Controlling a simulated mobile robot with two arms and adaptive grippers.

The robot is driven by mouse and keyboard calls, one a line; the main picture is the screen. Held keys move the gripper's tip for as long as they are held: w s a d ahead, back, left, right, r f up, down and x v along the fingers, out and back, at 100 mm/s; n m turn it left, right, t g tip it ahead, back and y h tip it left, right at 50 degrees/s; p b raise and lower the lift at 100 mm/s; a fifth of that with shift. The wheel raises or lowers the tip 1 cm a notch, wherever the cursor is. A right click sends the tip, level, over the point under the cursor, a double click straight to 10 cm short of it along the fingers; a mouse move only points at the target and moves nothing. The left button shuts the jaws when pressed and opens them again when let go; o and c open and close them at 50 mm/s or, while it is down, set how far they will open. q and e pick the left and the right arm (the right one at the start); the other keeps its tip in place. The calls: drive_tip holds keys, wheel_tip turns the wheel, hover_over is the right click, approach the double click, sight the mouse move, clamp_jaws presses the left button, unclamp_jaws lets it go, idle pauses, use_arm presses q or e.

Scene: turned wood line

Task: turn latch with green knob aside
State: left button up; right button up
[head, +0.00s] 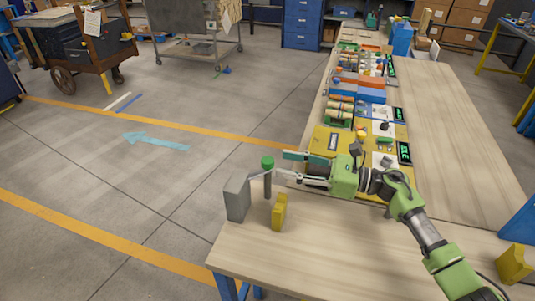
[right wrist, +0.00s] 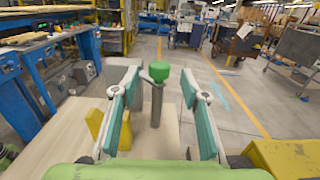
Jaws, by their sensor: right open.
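The latch's green knob (head: 267,162) tops an upright grey post near the left edge of the wooden table. A grey block (head: 237,196) stands to its left and a yellow block (head: 279,212) in front of it. My right gripper (head: 281,165) is open, with its fingers pointing left at the knob. In the right wrist view the knob (right wrist: 158,72) shows ahead between the spread fingers (right wrist: 160,98), apparently touching neither. The yellow block (right wrist: 96,121) shows by the left finger, which partly hides the grey block. My left gripper is not in view.
The wooden table (head: 330,250) is bare in front of the arm. Yellow boards (head: 330,142) with several small parts and displays line its far side. A yellow piece (head: 515,262) lies at the right. The floor (head: 150,190) left of the table is clear.

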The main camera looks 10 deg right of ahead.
sight(268, 160)
drive_tip(key=p+x, duration=0.1)
drive_tip(key=x, duration=0.3)
drive_tip(key=shift+w+a+r, duration=0.15)
drive_tip(key=shift+w+a, duration=0.05)
drive_tip(key=shift+a, duration=0.1)
drive_tip(key=shift+w+a+p, duration=0.3)
drive_tip(key=shift+a+p, duration=0.05)
drive_tip(key=shift+a, duration=0.25)
clamp_jaws()
